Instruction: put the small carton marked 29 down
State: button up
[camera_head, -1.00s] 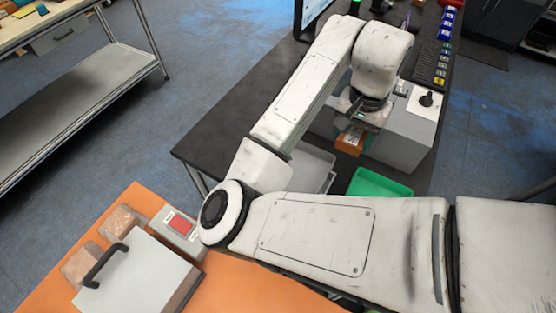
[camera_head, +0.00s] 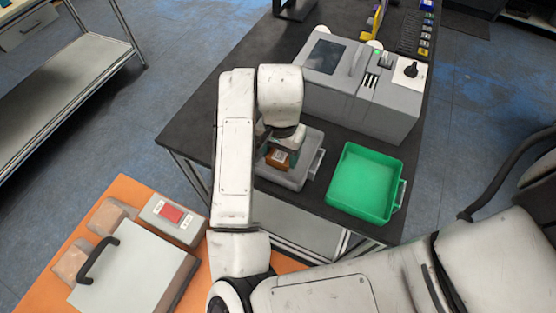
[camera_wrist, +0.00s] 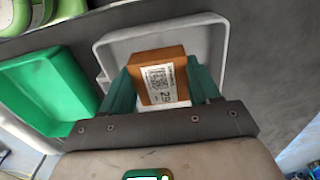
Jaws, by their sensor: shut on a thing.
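The small carton (camera_wrist: 158,66) is orange-brown, with a white label that shows a barcode and the number 29 in the wrist view. My gripper (camera_wrist: 163,88) is shut on it, a green finger on each side. In the head view the carton (camera_head: 278,159) is over the grey tray (camera_head: 297,178), below my wrist. The wrist view also shows the grey tray (camera_wrist: 221,45) behind the carton. I cannot tell whether the carton touches the tray floor.
A green tray (camera_head: 364,183) stands just right of the grey tray and looks empty. A grey machine (camera_head: 352,105) with a dark window and a black knob stands behind both trays. An orange surface (camera_head: 130,190) with a grey lidded box (camera_head: 135,270) is at the lower left.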

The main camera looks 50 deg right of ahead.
aim_at(278, 163)
jog(key=shift+w+a+f, duration=0.1)
jog(key=shift+a+f, duration=0.15)
jog(key=shift+f, duration=1.6)
jog(key=shift+f, duration=0.1)
jog(key=o, duration=1.3)
jog(key=shift+c, duration=0.2)
notch_tip(278, 163, up, 12)
jog(key=shift+r+p, duration=0.15)
jog(key=shift+p, duration=0.15)
